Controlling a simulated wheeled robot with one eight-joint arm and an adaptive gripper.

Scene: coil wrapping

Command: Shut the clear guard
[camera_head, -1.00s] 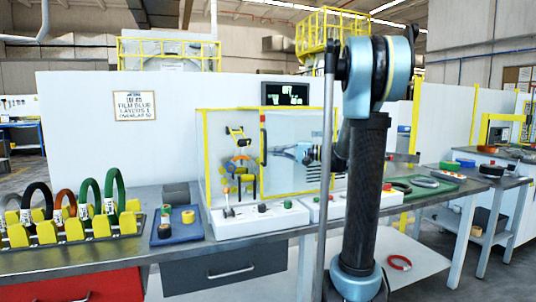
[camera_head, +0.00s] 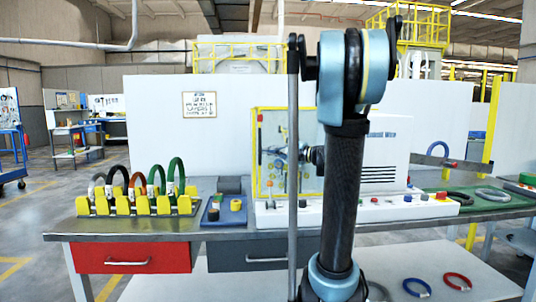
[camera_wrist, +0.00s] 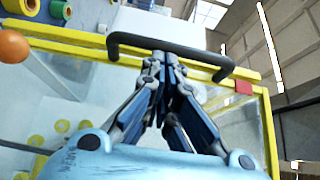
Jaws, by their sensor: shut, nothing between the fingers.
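The clear guard shows in the head view as a see-through panel in a yellow frame (camera_head: 256,150), on the white machine base. My arm column hides its right part. In the wrist view its yellow rail (camera_wrist: 75,49) runs across, with a dark bar handle (camera_wrist: 125,38) above it. My gripper (camera_wrist: 163,62) is shut and empty, its fingertips at the handle; I cannot tell whether they touch it. In the head view my gripper (camera_head: 283,156) overlaps the guard panel. How far the guard stands open cannot be told.
A rack of coloured coils (camera_head: 138,205) and a blue tray with rolls (camera_head: 222,211) stand to the left on the bench. A white cabinet with vents (camera_head: 375,165) is right of the guard. A red block (camera_wrist: 244,87) sits on the frame, and an orange ball (camera_wrist: 13,47) shows at left.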

